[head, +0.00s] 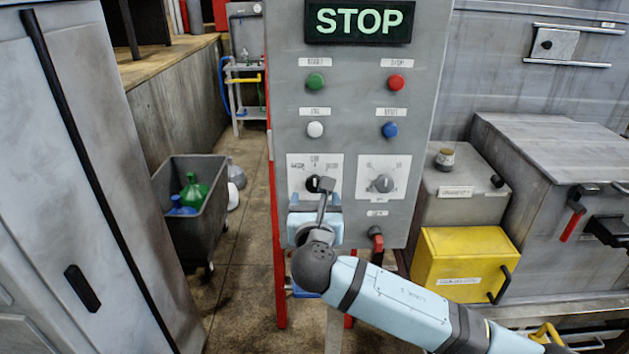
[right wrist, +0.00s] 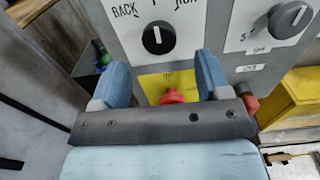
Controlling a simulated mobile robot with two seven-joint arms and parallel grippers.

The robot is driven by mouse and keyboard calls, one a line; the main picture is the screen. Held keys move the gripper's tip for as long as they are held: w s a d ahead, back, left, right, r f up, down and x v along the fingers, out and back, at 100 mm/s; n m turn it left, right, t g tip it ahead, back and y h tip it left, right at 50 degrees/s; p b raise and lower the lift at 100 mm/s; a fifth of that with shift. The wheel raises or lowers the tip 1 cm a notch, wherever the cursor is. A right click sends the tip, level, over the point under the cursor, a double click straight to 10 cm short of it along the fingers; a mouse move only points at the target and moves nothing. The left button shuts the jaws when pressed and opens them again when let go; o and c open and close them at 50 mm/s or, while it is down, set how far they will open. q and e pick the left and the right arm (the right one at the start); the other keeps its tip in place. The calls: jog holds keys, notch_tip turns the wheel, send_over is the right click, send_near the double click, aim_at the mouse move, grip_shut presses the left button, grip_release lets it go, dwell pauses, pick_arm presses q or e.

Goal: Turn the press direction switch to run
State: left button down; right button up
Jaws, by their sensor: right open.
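The press direction switch is a black knob (head: 314,183) on a white plate at the left of the grey control panel (head: 430,120). In the right wrist view the knob (right wrist: 158,38) has a white line pointing roughly straight up, between a "BACK" label on the left and a partly cut-off label on the right. My right gripper (head: 315,199) is just below the knob, partly covering the plate in the head view. Its two blue fingers (right wrist: 162,66) are apart and empty, below the knob and not around it. My left gripper is not in view.
A grey knob (head: 381,183) sits right of the switch. Green (head: 316,82), red (head: 396,82), white (head: 315,129) and blue (head: 389,130) buttons are above, under a lit STOP sign (head: 359,21). A red mushroom button (right wrist: 172,96) shows between my fingers. A yellow box (head: 462,262) stands right.

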aim_at(315, 187)
jog(key=w+p, duration=0.1)
jog(key=w, duration=0.5)
jog(key=shift+w, duration=0.3)
jog(key=c, duration=0.9)
